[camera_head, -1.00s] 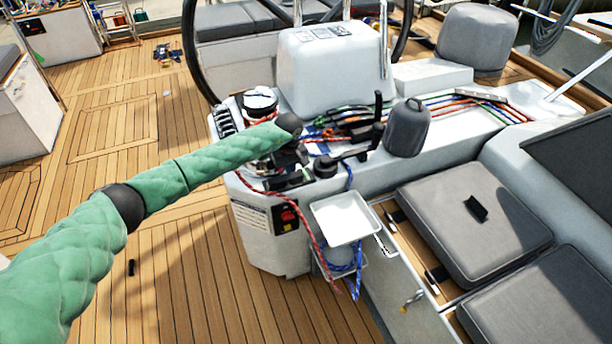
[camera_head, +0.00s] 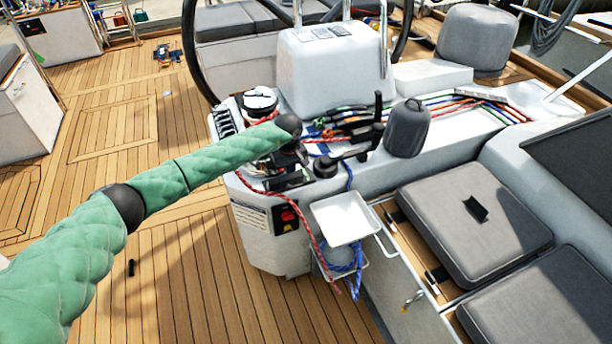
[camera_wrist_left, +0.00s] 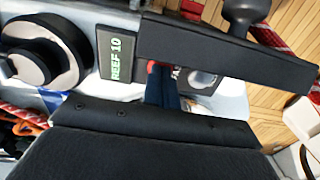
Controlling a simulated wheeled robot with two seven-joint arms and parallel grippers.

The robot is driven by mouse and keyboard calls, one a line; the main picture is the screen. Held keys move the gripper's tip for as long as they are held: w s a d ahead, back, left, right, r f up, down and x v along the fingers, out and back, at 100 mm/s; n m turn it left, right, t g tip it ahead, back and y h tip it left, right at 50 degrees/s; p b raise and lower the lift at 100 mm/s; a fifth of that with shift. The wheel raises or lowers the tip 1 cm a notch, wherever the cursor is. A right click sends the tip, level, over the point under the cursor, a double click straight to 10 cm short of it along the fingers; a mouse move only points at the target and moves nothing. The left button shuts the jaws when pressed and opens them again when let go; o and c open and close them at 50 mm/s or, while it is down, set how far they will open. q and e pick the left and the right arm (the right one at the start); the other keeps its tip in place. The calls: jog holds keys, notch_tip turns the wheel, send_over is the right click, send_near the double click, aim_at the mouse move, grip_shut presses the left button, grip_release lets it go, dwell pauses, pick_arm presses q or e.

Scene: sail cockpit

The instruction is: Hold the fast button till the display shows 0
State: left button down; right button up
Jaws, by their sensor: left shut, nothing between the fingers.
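The display (camera_wrist_left: 115,60) is a small dark panel in the left wrist view, reading "REEF 10" in pale green, turned on its side. My left gripper (camera_wrist_left: 157,76) shows as dark blue fingers, shut and empty. Their tips are at a small red button (camera_wrist_left: 152,66), which they partly cover; contact cannot be told for sure. A grey panel with a round part (camera_wrist_left: 200,79) sits beside the fingers. No label tells which button is fast. In the head view my green left arm reaches over the winch console (camera_head: 275,240), and the display cannot be read. My right gripper is out of view.
A winch drum (camera_wrist_left: 40,55) stands left of the display. Ropes (camera_head: 470,97), a white tray (camera_head: 343,218) and grey cushions (camera_head: 475,215) lie around the console. The teak deck (camera_head: 190,270) is mostly clear.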

pick_arm(q)
jog(key=shift+r+b, duration=0.35)
jog(key=shift+r, duration=4.1)
